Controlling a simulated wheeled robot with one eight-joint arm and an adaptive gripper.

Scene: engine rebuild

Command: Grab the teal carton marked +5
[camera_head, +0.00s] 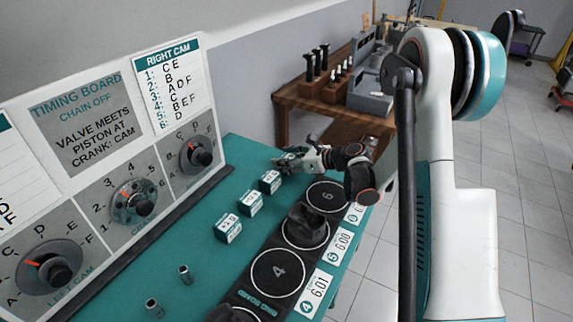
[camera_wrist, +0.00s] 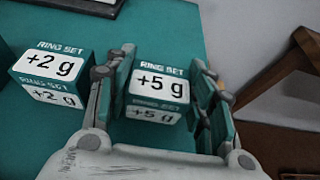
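The teal carton marked +5 g (camera_wrist: 157,88) stands upright on the teal bench, with its white label towards me in the wrist view. My gripper (camera_wrist: 162,75) is open, with one finger on each side of this carton. A gap shows at the right finger; the left finger is very close to the carton, and I cannot tell whether it touches. In the head view my gripper (camera_head: 287,161) is at the far end of the carton row and largely hides what is between its fingers.
A +2 g carton (camera_wrist: 48,75) stands just left of my left finger. In the head view several cartons, such as the nearest one (camera_head: 228,229), line the bench (camera_head: 190,240). The timing board (camera_head: 100,140) rises at left. A black ring tray (camera_head: 262,298) lies at right.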

